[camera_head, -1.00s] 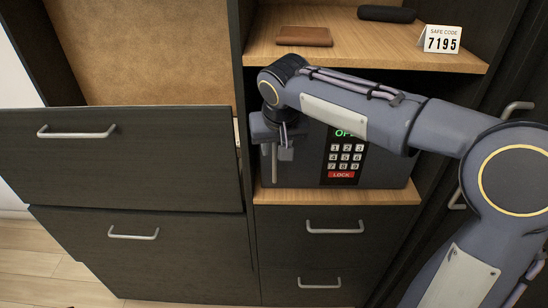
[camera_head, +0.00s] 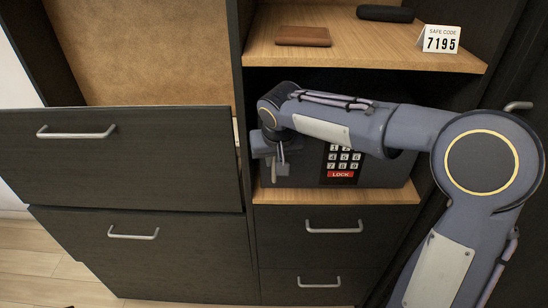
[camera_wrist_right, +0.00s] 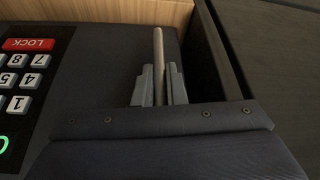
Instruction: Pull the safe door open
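The dark grey safe (camera_head: 385,172) sits in the open compartment under the wooden shelf. Its keypad (camera_head: 343,160) has white keys and a red LOCK key; the keypad also shows at the left of the right wrist view (camera_wrist_right: 20,82). My right gripper (camera_head: 277,163) is at the left part of the safe front. In the right wrist view its fingers (camera_wrist_right: 160,85) are shut on the pale upright door handle (camera_wrist_right: 158,45), one on each side. My right arm hides the top of the safe and the keypad's display. I cannot see a clear door gap. My left gripper is out of view.
A brown wallet (camera_head: 303,36), a dark rounded case (camera_head: 386,14) and a safe code card reading 7195 (camera_head: 440,39) are on the shelf (camera_head: 365,52). A drawer (camera_head: 120,160) at left stands beside the safe compartment. Drawers with bar handles lie below.

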